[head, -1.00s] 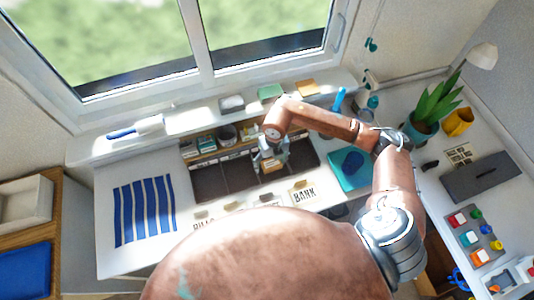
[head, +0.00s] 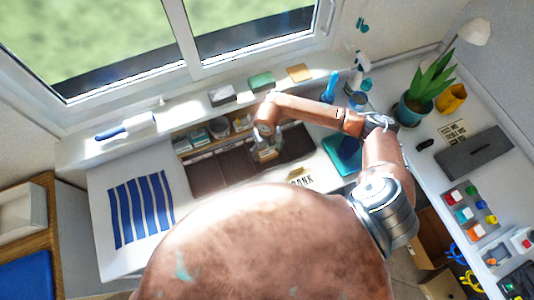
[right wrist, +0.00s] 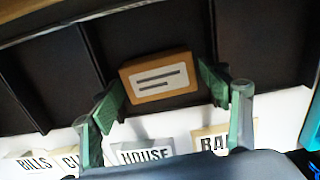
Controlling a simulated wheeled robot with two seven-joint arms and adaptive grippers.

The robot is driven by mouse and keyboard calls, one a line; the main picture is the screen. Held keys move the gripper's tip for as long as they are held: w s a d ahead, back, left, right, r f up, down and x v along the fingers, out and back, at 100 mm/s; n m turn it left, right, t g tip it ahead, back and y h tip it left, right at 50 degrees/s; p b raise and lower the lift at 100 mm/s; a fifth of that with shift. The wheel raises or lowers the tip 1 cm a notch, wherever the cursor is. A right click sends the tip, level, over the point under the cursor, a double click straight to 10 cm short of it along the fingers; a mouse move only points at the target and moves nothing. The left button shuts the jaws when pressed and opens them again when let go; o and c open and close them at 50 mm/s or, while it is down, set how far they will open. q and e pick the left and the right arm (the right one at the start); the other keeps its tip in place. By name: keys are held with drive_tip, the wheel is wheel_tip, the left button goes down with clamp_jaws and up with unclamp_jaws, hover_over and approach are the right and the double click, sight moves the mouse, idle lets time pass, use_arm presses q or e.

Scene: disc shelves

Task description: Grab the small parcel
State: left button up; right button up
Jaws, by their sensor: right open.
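The small parcel (right wrist: 158,77) is a tan box with a white label bearing dark lines. In the right wrist view it sits in a dark compartment of the desk organizer, between the two green finger pads of my right gripper (right wrist: 162,91). The gripper is open, with a gap visible on each side of the parcel. In the head view my right gripper (head: 268,148) is over the organizer and mostly hides the parcel. My left gripper is not in view.
Dark organizer dividers (right wrist: 91,55) stand close beside the parcel. Name cards, including HOUSE (right wrist: 145,153) and BANK (right wrist: 222,140), line the front. A teal pad (head: 343,153) lies to the right, a striped cloth (head: 142,208) to the left. A potted plant (head: 414,108) stands at right.

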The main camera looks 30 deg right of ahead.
drive_tip(key=shift+w+f, duration=0.1)
drive_tip(key=shift+f, duration=0.05)
drive_tip(key=c, duration=0.7)
drive_tip(key=shift+c, duration=1.4)
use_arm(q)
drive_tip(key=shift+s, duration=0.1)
